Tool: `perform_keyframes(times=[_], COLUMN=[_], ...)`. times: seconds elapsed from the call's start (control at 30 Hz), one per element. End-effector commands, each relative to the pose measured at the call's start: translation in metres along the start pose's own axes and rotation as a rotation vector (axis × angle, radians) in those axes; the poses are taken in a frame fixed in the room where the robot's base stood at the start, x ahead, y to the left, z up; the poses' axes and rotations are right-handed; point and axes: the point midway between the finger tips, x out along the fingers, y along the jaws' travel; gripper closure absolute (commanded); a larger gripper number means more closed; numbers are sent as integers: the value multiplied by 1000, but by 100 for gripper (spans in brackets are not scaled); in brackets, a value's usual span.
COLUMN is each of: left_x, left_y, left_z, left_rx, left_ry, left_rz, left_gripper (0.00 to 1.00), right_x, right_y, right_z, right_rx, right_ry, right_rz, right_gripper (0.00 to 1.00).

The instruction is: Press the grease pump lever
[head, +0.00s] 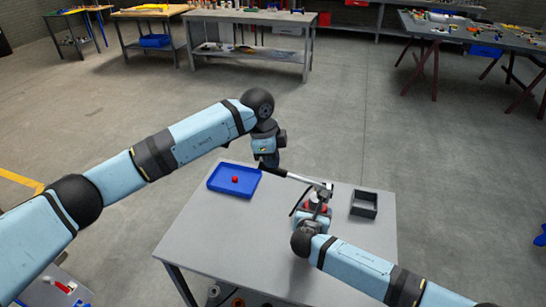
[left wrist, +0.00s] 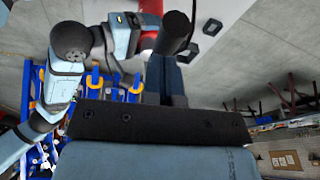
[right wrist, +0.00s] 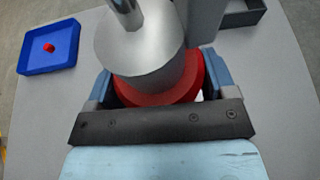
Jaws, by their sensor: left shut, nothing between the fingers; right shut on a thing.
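The grease pump (head: 318,207) stands on the grey table, with a red body and a metal top. Its lever (head: 298,178) reaches left from the pump head, ending in a black grip. My left gripper (head: 268,161) is shut and empty at the grip end of the lever. In the left wrist view the black grip (left wrist: 175,34) lies just beyond the shut fingers (left wrist: 165,68); I cannot tell whether they touch. My right gripper (head: 312,222) is shut on the pump body. In the right wrist view its fingers flank the red body (right wrist: 190,82) below the silver cylinder (right wrist: 142,48).
An open dark grey box (head: 364,204) is to the right of the pump. The front left of the table (head: 225,235) is clear. Workbenches stand far behind.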

Motion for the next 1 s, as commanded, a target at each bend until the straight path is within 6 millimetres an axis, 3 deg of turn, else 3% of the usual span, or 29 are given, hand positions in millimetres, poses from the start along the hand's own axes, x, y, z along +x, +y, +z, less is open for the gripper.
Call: perform_keyframes(times=[0.4,0.7,1.0], left_x=[43,74,87], left_y=[4,6,7], left_z=[30,40,44], left_rx=[-22,-33,-36], left_ry=[264,447,527], left_rz=[5,5,2], left_gripper=[100,100,100], right_x=[0,0,0], right_y=[0,0,0], right_z=[0,0,0], right_rx=[0,0,0], right_ry=[1,1,1], right_rz=[-1,0,0], right_gripper=[96,96,96])
